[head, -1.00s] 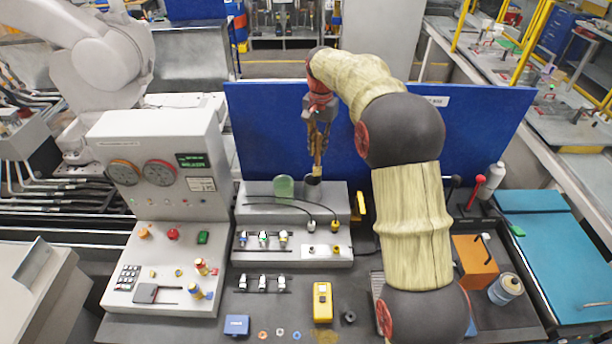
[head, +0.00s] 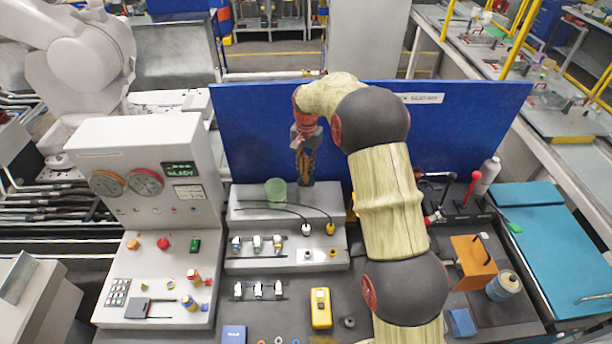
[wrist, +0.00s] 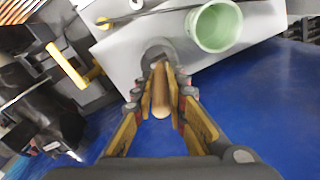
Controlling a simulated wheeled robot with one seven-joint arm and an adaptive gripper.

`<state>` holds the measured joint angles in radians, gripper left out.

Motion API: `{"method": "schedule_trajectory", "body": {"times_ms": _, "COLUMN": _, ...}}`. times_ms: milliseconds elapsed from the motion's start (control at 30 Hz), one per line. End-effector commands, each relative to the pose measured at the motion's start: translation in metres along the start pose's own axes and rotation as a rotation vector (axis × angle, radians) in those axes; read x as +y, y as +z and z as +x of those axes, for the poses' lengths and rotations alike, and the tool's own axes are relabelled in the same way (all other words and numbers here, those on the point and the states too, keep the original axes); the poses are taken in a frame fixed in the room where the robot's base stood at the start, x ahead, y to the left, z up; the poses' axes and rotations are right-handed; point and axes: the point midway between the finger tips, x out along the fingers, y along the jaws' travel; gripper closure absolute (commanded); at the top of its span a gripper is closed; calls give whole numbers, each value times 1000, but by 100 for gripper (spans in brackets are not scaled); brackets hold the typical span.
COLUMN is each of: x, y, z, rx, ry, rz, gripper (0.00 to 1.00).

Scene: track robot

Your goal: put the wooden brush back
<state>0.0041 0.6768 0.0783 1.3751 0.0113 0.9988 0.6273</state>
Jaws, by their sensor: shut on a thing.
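My gripper (head: 305,172) is low over the back of the grey stepped rack (head: 245,195), just right of a pale green cup (head: 276,191). In the wrist view my gripper (wrist: 161,82) is shut on the wooden brush (wrist: 161,95). Its tan rounded handle shows between the two yellow fingers. A dark grey round holder (wrist: 153,50) lies just beyond the fingertips, in line with the brush. The brush's far end is hidden, so I cannot tell whether it is inside the holder. The green cup (wrist: 216,27) is beside it, apart from the fingers.
A blue panel (head: 260,130) stands close behind the rack. Two black cables with plugs (head: 306,229) lie on the rack. A yellow meter (head: 320,308) lies on the table in front. A control box with gauges (head: 150,150) stands at the left.

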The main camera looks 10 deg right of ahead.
Motion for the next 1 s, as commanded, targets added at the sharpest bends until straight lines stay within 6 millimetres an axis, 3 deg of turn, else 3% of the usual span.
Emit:
{"method": "schedule_trajectory", "body": {"times_ms": 167, "x": 0, "y": 0, "z": 11, "rx": -1, "ry": 1, "rz": 0, "gripper": 100}}
{"method": "schedule_trajectory", "body": {"times_ms": 433, "x": 1, "y": 1, "z": 43, "rx": -2, "ry": 1, "rz": 0, "gripper": 100}}
{"method": "schedule_trajectory", "body": {"times_ms": 800, "x": 1, "y": 0, "z": 48, "rx": 0, "ry": 0, "rz": 0, "gripper": 100}}
{"method": "schedule_trajectory", "body": {"times_ms": 833, "x": 1, "y": 0, "z": 48, "rx": 0, "ry": 0, "rz": 0, "gripper": 85}}
{"method": "schedule_trajectory", "body": {"times_ms": 1000, "x": 1, "y": 0, "z": 47, "rx": 0, "ry": 0, "rz": 0, "gripper": 75}}
